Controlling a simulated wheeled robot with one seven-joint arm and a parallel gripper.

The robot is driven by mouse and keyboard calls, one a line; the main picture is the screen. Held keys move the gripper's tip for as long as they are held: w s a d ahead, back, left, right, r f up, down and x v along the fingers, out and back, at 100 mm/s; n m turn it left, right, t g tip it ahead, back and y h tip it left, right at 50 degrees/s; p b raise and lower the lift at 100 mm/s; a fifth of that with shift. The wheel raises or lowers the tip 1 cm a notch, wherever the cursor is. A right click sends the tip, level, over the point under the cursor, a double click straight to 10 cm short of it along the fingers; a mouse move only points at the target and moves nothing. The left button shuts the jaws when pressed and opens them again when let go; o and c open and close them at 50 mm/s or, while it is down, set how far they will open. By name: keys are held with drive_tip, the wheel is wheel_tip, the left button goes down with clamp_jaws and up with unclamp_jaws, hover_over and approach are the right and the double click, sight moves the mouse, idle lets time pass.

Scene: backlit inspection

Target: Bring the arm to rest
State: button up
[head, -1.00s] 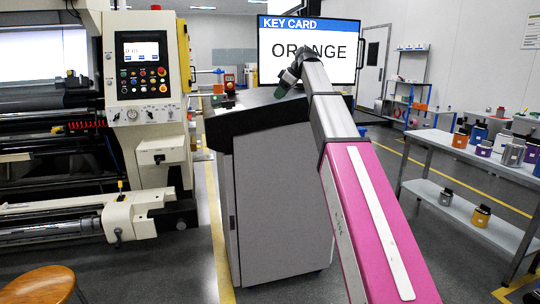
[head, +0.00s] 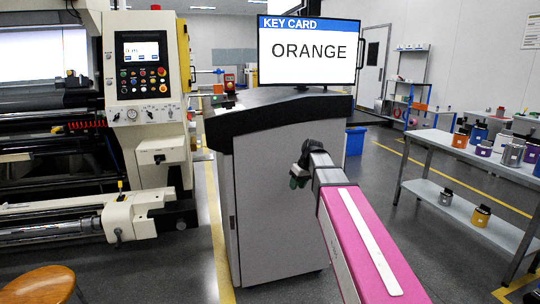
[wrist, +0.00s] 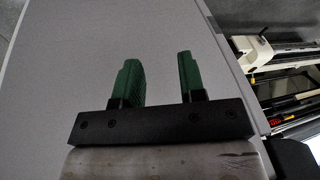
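My gripper (head: 300,176) is at the end of my pink and grey arm, in front of the grey console cabinet in the head view. In the wrist view its two green fingers (wrist: 160,80) stand apart with nothing between them. The plain grey panel of the cabinet (wrist: 55,60) fills most of the view behind them; the fingers seem clear of it. In the head view the fingers are small and partly hidden by the wrist.
The cabinet (head: 275,215) carries a screen (head: 308,52) reading KEY CARD, ORANGE. A cream machine (head: 150,130) stands left, with a wooden stool (head: 38,284) in front. A grey table (head: 470,155) with several coloured containers is at right.

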drive_tip(key=s+d+f+m+g+h, duration=0.1)
drive_tip(key=s+d+f+m, duration=0.2)
drive_tip(key=s+f, duration=0.8)
drive_tip(key=s+d+f+m+h, duration=0.2)
drive_tip(key=s+d+f+m, duration=0.1)
drive_tip(key=s+f, duration=0.8)
drive_tip(key=shift+s+d+f+g, duration=0.15)
drive_tip(key=shift+d+f+g, duration=0.25)
drive_tip(key=shift+d+f, duration=0.3)
